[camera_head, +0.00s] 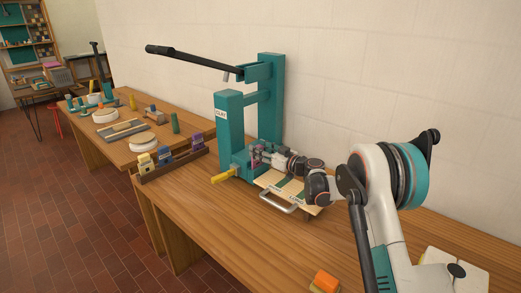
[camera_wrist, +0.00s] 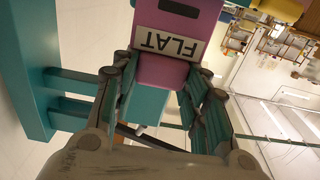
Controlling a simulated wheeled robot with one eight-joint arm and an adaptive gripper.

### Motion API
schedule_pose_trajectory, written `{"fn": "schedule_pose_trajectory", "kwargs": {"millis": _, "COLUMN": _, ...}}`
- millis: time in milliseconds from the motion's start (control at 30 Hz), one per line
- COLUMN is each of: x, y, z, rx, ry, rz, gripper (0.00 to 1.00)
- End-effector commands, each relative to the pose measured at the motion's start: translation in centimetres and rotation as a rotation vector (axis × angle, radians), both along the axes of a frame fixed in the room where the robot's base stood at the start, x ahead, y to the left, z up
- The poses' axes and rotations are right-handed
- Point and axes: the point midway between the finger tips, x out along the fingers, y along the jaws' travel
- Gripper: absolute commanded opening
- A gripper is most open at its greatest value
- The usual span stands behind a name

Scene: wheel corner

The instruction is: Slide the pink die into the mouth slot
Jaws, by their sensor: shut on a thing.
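In the wrist view, my gripper (camera_wrist: 164,66) is shut on the pink die (camera_wrist: 163,72), with a finger on each side. The die has a white label reading "FLAT" (camera_wrist: 169,33), upside down in this view, and a dark opening near its far end. In the head view, my gripper (camera_head: 264,156) is low beside the teal press (camera_head: 228,120), and only a little of the pink die (camera_head: 255,161) shows. Teal press parts also show at the left of the wrist view (camera_wrist: 28,70). I cannot make out the mouth slot or whether the die touches it.
A yellow handle (camera_head: 222,176) sticks out at the press foot. A board with a metal handle (camera_head: 279,201) lies under my arm. A wooden rack (camera_head: 160,176) with coloured blocks stands left of the press. A long black lever (camera_head: 195,59) reaches out above.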

Motion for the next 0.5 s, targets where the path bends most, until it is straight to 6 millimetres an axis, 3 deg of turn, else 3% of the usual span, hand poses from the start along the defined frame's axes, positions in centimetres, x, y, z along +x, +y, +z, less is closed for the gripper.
{"fn": "schedule_pose_trajectory", "kwargs": {"millis": 500, "x": 0.0, "y": 0.0, "z": -1.2, "rx": 0.000, "ry": 0.000, "rz": 0.000, "gripper": 0.16}}
